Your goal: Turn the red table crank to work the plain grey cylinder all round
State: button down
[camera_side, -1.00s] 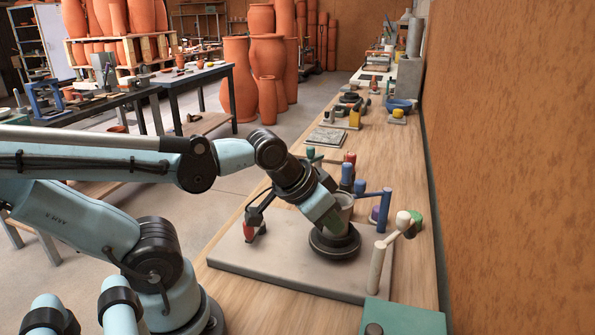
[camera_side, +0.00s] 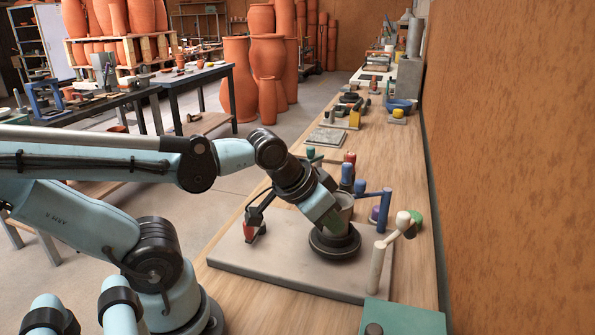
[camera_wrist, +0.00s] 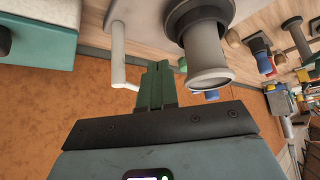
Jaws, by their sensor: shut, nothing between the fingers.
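The plain grey cylinder (camera_side: 346,203) stands upright on a round black turntable (camera_side: 334,244) on a pale slab. It also shows in the wrist view (camera_wrist: 207,62). My gripper (camera_wrist: 157,85) is shut and empty, its green fingers beside the cylinder; I cannot tell whether they touch it. In the side view my gripper (camera_side: 324,215) partly hides the cylinder. The red crank (camera_side: 254,229) is at the slab's left side, with a dark arm behind it; no finger is on it.
A white crank (camera_side: 378,262) stands right of the turntable, and a blue crank (camera_side: 386,210) behind it. Several coloured knobs stand behind the cylinder. A green block (camera_side: 405,320) is at the front right. The slab's front left (camera_side: 255,265) is bare.

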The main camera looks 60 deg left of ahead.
jog(key=c, duration=1.4)
grip_release()
jog(key=shift+r, duration=0.2)
jog(key=shift+o, duration=1.1)
jog(key=shift+r, duration=0.4)
jog(key=shift+o, duration=1.3)
notch_tip(320, 180, up, 8)
jog(key=n+g, duration=0.7)
jog(key=n, duration=1.8)
send_over(250, 238)
jog(key=a, duration=0.1)
notch_tip(250, 238, down, 5)
jog(key=shift+w+f, duration=0.1)
jog(key=shift+f, duration=6.2)
